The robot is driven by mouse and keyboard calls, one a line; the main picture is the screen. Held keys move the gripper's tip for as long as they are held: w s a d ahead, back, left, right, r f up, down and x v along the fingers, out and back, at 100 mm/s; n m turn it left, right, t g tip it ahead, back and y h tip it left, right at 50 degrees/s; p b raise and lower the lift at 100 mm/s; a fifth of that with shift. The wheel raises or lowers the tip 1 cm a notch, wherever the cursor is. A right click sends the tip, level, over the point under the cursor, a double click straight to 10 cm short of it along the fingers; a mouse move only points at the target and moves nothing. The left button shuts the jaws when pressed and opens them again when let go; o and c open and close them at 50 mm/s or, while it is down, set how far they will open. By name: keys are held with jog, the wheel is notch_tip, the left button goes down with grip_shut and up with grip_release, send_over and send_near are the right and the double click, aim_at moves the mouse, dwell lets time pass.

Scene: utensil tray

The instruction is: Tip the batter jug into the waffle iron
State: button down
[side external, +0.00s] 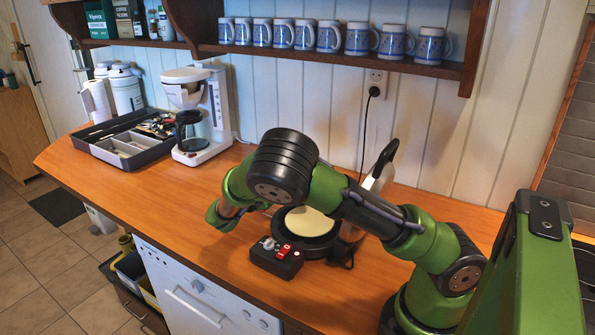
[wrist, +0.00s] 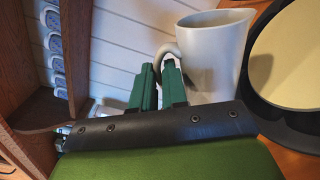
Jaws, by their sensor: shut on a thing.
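The off-white batter jug (wrist: 208,65) is in the wrist view, with its mouth towards the top of that picture. It is strongly tilted relative to the wall and shelf. My gripper (wrist: 163,66) has its two green fingers shut on the jug's curved handle. The waffle iron (side external: 283,240) stands open on the counter, with a round cream-coloured layer on its lower plate. It also shows beside the jug in the wrist view (wrist: 262,72). In the side view, my arm hides the jug and my fingertips; whether batter is flowing cannot be told.
A black control box (side external: 277,262) with a red switch sits at the iron's front. A coffee maker (side external: 200,110) and a grey utensil tray (side external: 125,140) stand at the back left. A shelf (side external: 330,60) with several blue-patterned mugs hangs above. The counter's front left is clear.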

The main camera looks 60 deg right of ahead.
jog(key=shift+w+r+n, duration=0.15)
jog(key=shift+w+n, duration=0.3)
jog(key=shift+n, duration=0.65)
jog(key=n, duration=0.2)
jog(key=f+n, duration=0.1)
jog(key=n, duration=0.1)
jog(key=shift+w, duration=0.2)
jog(key=shift+f, duration=0.1)
jog(key=f+n, duration=0.1)
jog(key=n, duration=0.1)
jog(key=f+n, duration=0.1)
jog(key=n, duration=0.1)
jog(key=shift+s, duration=0.35)
jog(key=shift+r, duration=0.1)
